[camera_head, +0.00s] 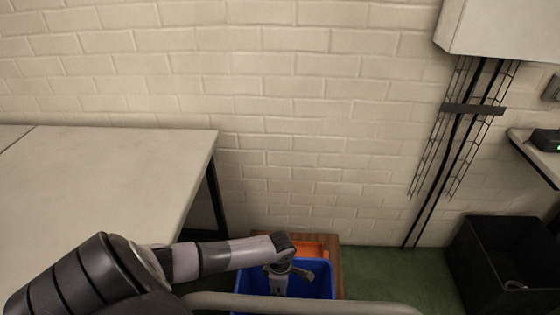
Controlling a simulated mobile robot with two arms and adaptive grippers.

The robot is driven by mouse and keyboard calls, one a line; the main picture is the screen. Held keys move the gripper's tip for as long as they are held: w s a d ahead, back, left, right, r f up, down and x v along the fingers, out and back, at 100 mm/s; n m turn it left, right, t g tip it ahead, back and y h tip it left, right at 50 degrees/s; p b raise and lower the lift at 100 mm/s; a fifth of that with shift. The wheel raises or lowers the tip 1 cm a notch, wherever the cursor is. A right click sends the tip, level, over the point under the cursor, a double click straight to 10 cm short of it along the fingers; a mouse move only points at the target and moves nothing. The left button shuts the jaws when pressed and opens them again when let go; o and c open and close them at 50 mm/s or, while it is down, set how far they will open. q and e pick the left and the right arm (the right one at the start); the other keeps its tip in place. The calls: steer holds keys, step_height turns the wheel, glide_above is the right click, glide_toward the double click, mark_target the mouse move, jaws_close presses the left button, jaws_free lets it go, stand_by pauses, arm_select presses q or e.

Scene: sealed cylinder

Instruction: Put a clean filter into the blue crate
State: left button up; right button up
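The blue crate (322,288) is at the bottom centre, partly covered by my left arm and cut by the lower edge of the picture. My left arm comes in from the left, and my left gripper (285,275) points down over the crate's opening. The gripper is small and dark here, and I cannot tell whether its fingers are apart or hold something. I cannot make out a clean filter anywhere. Most of the crate's inside is hidden. My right gripper is not in view.
An orange container (313,249) sits behind the blue crate on a brown wooden surface (336,266). A pale table (100,180) fills the left side. A black bin (470,262) stands at the right on the green floor (400,272). A brick wall closes the back.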

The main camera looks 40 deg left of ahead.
arm_select(q)
steer(key=shift+f, duration=0.5)
steer(key=o, duration=1.1)
step_height(320, 180, up, 12)
steer(key=shift+r, duration=0.1)
